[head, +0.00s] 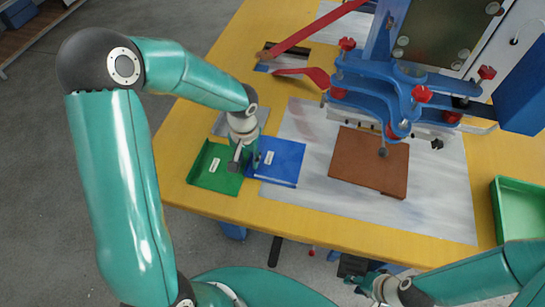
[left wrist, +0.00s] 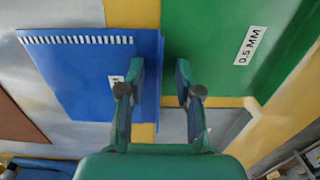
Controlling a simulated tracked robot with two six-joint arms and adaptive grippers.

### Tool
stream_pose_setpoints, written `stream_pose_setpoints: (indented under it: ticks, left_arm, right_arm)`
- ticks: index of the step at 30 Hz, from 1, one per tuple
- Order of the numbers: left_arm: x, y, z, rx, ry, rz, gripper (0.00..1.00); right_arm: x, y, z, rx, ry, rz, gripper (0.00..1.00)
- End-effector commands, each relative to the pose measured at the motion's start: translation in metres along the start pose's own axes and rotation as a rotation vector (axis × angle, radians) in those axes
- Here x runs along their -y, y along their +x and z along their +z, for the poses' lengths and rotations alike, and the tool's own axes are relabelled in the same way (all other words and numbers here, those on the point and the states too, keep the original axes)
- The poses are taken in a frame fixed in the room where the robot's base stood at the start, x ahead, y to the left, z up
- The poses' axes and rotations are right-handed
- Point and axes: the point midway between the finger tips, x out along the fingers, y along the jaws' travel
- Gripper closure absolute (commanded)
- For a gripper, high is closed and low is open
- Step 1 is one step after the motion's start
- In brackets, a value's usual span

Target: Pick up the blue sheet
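The blue sheet (head: 283,158) is flat, with a small white label, right of the green tray on the table. In the left wrist view the blue sheet (left wrist: 75,75) fills the left and has a white striped strip along its top edge. My left gripper (head: 241,160) points down where blue and green meet. In the left wrist view its fingers (left wrist: 160,82) are apart, one over the blue and one by the green, with the blue right edge between them. Contact cannot be told. My right gripper (head: 362,284) is low at the front edge, its fingers unclear.
The green tray (head: 208,176) is labelled 0.5 MM in the left wrist view. A brown sheet (head: 368,160) lies on the grey mat (head: 440,205) under a blue press (head: 385,85) with red knobs. A green bin (head: 520,205) is at the right.

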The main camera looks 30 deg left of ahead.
Motion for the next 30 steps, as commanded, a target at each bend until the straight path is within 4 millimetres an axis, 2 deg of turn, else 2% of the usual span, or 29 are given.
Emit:
stream_pose_setpoints:
  ticks: [2,8,23,30]
  left_arm:
    - [0.000,0.000,0.000,0.000,0.000,0.000,0.66]
    - [0.000,-0.001,0.000,0.000,0.000,0.000,0.99]
    - [0.000,-0.004,-0.001,-0.002,0.001,0.000,1.00]
    - [0.000,-0.024,-0.002,-0.006,0.000,0.000,1.00]
  right_arm:
    - [0.000,0.000,0.000,0.000,0.000,0.000,0.69]
    - [0.000,0.000,0.000,0.000,0.000,0.000,0.69]
    - [0.000,0.000,0.000,0.000,0.000,0.000,0.69]
    - [0.001,-0.002,0.000,0.000,0.000,0.000,0.69]
